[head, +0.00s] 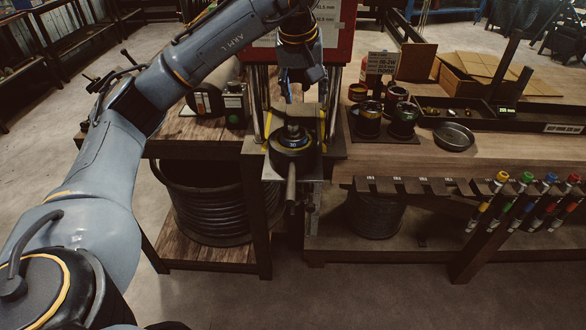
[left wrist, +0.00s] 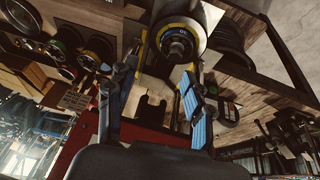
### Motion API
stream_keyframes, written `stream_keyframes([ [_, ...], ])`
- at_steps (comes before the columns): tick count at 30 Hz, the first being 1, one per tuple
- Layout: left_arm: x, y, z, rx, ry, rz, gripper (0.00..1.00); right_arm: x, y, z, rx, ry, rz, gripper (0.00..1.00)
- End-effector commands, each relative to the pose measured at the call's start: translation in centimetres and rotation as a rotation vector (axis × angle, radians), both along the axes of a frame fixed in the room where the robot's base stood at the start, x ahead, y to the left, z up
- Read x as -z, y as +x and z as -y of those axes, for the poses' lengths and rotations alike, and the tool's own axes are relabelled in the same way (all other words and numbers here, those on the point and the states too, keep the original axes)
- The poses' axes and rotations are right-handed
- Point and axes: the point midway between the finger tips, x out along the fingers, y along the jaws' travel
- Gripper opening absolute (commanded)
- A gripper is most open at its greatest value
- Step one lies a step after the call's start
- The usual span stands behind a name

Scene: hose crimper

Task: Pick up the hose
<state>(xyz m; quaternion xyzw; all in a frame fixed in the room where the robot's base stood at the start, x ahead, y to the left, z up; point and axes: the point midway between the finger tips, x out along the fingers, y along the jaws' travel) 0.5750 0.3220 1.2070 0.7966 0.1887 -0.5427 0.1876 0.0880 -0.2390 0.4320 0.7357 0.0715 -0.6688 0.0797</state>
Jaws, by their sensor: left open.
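A large coil of black hose (head: 212,205) lies on the low shelf under the table at the left in the head view. A coil also shows at the upper right of the left wrist view (left wrist: 232,40). A dark round die with a yellow ring (head: 292,150) sits in the crimper, and a grey rod-like piece (head: 291,188) sticks out at its front; I cannot tell whether it is hose or handle. My left gripper (head: 302,97) is at the crimper, just above and behind the die. My right gripper is out of view.
The crimper's red panel (head: 340,40) stands behind my left arm. Cans (head: 403,120) and a shallow metal dish (head: 454,137) stand on the table to the right. Several colour-capped markers (head: 510,200) hang at the front right edge. A second coil (head: 374,213) lies below the table.

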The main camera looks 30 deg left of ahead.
Motion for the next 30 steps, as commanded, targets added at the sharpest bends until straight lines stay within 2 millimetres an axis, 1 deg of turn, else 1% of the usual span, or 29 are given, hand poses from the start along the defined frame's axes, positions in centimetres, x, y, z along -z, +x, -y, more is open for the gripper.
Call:
stream_keyframes([
  [1,-0.9,-0.3,-1.4,-0.010,0.048,0.000,0.52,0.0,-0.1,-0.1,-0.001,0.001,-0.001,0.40],
  [2,-1.3,-0.5,-1.9,-0.015,0.069,-0.004,0.52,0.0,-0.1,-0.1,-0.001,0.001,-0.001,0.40],
  [5,-1.2,-0.6,-3.0,-0.022,0.105,-0.013,0.52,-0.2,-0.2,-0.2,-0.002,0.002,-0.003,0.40],
  [15,4.5,1.4,-4.3,-0.022,0.104,-0.016,0.52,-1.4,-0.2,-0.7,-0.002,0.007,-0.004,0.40],
  [18,5.6,1.8,-4.5,-0.022,0.105,-0.013,0.52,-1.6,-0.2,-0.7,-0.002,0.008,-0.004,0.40],
  [21,6.1,2.0,-4.5,-0.021,0.103,-0.012,0.52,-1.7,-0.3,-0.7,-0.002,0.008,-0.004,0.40],
  [24,6.8,2.3,-4.7,-0.022,0.104,-0.014,0.52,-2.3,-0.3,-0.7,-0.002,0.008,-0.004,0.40],
  [28,8.5,3.1,-4.9,-0.021,0.104,-0.017,0.52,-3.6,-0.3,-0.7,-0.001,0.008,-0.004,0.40],
  [30,9.6,3.4,-5.1,-0.022,0.103,-0.016,0.52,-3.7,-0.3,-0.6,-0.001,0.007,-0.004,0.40],
])
